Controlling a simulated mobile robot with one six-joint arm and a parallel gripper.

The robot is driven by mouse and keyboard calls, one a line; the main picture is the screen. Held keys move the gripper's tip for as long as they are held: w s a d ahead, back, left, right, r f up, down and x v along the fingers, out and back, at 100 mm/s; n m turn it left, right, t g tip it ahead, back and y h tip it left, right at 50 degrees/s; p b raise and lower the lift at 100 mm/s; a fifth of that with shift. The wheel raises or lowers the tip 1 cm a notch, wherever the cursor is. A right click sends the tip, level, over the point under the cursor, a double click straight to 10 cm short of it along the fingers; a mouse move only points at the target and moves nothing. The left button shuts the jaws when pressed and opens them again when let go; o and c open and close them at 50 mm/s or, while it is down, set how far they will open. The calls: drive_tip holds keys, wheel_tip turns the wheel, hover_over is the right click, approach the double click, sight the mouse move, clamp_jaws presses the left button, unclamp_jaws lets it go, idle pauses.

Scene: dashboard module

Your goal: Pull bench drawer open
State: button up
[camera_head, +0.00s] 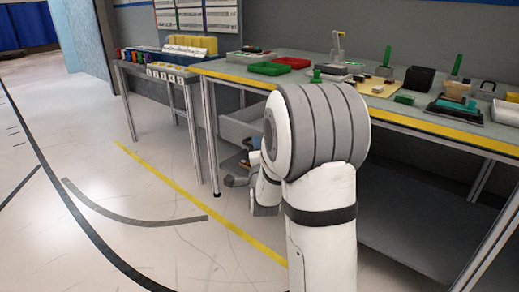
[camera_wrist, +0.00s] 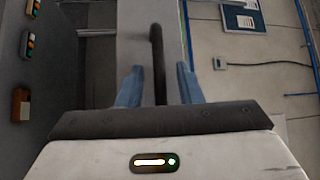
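The bench drawer (camera_head: 239,127) is a pale grey box under the bench top in the head view, left of my arm and partly hidden by it. In the wrist view its pale front panel (camera_wrist: 132,35) fills the upper middle. A dark bar handle (camera_wrist: 158,50) runs upright in that view. My gripper (camera_wrist: 159,82) has two blue fingers, one on each side of the handle. A gap shows between the handle and each finger, so the gripper is open around it. My arm hides most of the gripper in the head view.
The bench (camera_head: 440,133) has a yellow front edge and holds a green tray (camera_head: 270,68), a red tray (camera_head: 293,62) and several tools. A side table (camera_head: 150,68) with coloured bins stands to the left. The floor in front is clear.

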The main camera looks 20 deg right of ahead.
drive_tip(key=p+v, duration=0.1)
drive_tip(key=v, duration=0.6)
drive_tip(key=shift+s, duration=0.4)
drive_tip(key=shift+a, duration=0.1)
